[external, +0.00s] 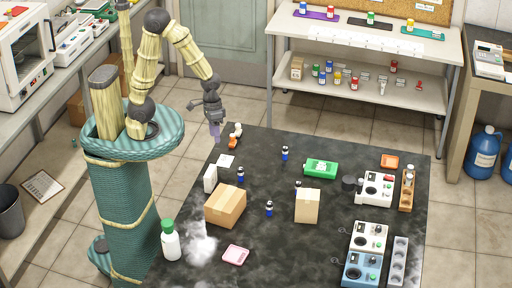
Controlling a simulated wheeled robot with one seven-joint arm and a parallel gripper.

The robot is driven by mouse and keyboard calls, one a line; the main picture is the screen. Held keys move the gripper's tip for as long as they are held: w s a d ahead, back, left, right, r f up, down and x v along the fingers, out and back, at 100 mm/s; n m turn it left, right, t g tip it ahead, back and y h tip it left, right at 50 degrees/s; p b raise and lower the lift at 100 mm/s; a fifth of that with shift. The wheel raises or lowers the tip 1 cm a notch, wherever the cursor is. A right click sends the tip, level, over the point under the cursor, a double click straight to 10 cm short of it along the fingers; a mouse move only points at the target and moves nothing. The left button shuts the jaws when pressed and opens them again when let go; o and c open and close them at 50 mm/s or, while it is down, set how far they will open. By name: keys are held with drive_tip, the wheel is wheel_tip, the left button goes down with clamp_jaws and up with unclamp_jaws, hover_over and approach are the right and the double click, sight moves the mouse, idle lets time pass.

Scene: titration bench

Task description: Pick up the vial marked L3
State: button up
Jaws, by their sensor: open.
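Several small dark-blue vials with white bands stand on the black bench. One vial (285,153) is toward the far edge, another vial (240,174) is behind the large cardboard box, and a third vial (269,208) is to the right of that box. One more vial (298,187) is partly hidden behind the tan carton. Their markings are too small to read, so I cannot tell which is L3. My gripper (216,136) is open and points down near the bench's far left corner, apart from these vials.
A cardboard box (225,206) and a tan carton (307,206) stand among the vials. A green tray (321,168), a pink dish (235,255) and a green-capped bottle (171,243) are also on the bench (325,262). Instruments (375,188) line the right side.

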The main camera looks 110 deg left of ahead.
drive_tip(key=w+a+f+n+t+h+b, duration=0.45)
drive_tip(key=a+f+n+b, duration=0.35)
drive_tip(key=f+n, duration=0.4)
drive_tip(key=w+a+f+n+t+b, duration=0.1)
drive_tip(key=a+n+t+b, duration=0.1)
drive_tip(key=a+n, duration=0.2)
drive_tip(key=w+a+f+n+t+y+b, duration=0.1)
drive_tip(key=a+n+t+b, duration=0.1)
drive_tip(key=a+n, duration=0.3)
drive_tip(key=w+a+f+n+t+y+b, duration=0.1)
drive_tip(key=a+n+t+b, duration=0.1)
drive_tip(key=a, duration=0.5)
drive_tip(key=shift+a+f+n+t+y+b, duration=0.1)
drive_tip(key=shift+f+n+t+y+b, duration=0.15)
drive_tip(key=shift+n, duration=0.35)
drive_tip(key=shift+a+f+n+t+b, duration=0.1)
drive_tip(key=shift+n+t, duration=0.2)
drive_tip(key=shift+n, duration=0.3)
drive_tip(key=shift+a+r, duration=0.15)
drive_tip(key=shift+a, duration=0.15)
drive_tip(key=shift+w, duration=0.1)
drive_tip(key=shift+w+d, duration=0.2)
drive_tip(key=shift+w, duration=0.15)
approach(285, 153)
drive_tip(key=w+f, duration=0.3)
drive_tip(key=w, duration=0.1)
drive_tip(key=shift+d+f+p, duration=0.25)
drive_tip(key=shift+d+p, duration=0.05)
